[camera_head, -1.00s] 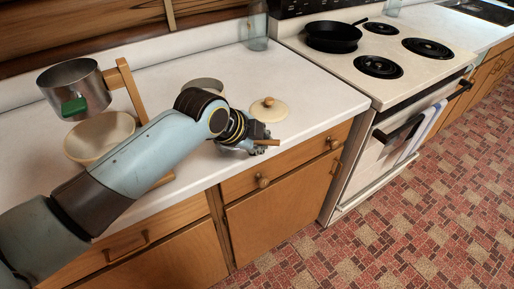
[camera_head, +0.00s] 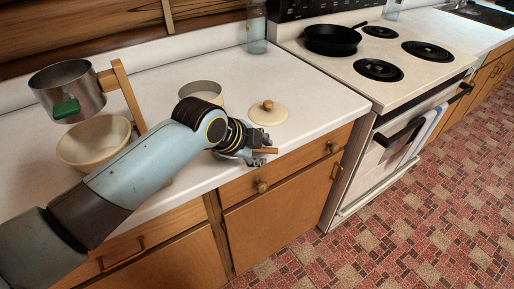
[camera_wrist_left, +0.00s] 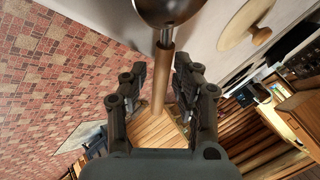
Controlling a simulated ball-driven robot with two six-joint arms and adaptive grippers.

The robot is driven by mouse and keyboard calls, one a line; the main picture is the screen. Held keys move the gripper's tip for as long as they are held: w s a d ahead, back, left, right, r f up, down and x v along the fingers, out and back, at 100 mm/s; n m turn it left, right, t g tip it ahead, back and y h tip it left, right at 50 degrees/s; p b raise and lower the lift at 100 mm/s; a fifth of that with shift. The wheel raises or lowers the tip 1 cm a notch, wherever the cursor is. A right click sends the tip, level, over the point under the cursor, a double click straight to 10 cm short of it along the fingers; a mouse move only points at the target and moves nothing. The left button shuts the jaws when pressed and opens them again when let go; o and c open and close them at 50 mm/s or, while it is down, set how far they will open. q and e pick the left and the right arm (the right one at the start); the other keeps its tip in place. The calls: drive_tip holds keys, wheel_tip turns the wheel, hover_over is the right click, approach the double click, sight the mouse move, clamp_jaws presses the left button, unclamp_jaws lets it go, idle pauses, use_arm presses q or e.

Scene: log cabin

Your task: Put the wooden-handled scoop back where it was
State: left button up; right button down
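The wooden-handled scoop fills the upper middle of the left wrist view. Its shiny metal bowl (camera_wrist_left: 170,10) is at the top edge, and its wooden handle (camera_wrist_left: 161,85) runs down between my fingertips. In the head view the gripper (camera_head: 255,148) is at the counter's front edge, above the drawer, and a bit of the handle (camera_head: 265,151) pokes out to the right. The arm and gripper hide most of the scoop there. I cannot tell whether the scoop touches the counter. My right gripper is not in view.
A lid with a wooden knob (camera_head: 268,113) lies on the white counter (camera_head: 310,95) close behind the gripper. A round grey tin (camera_head: 203,92), a cream bowl (camera_head: 92,143), a metal pot (camera_head: 66,90) on a wooden stand and a glass jar (camera_head: 257,35) are around. The stove (camera_head: 425,85) is right.

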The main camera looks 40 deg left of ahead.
use_arm(q)
drive_tip(key=shift+s+r, duration=0.1)
drive_tip(key=shift+r, duration=0.2)
drive_tip(key=v, duration=1.1)
drive_tip(key=shift+s+r, duration=0.2)
drive_tip(key=shift+r, duration=0.1)
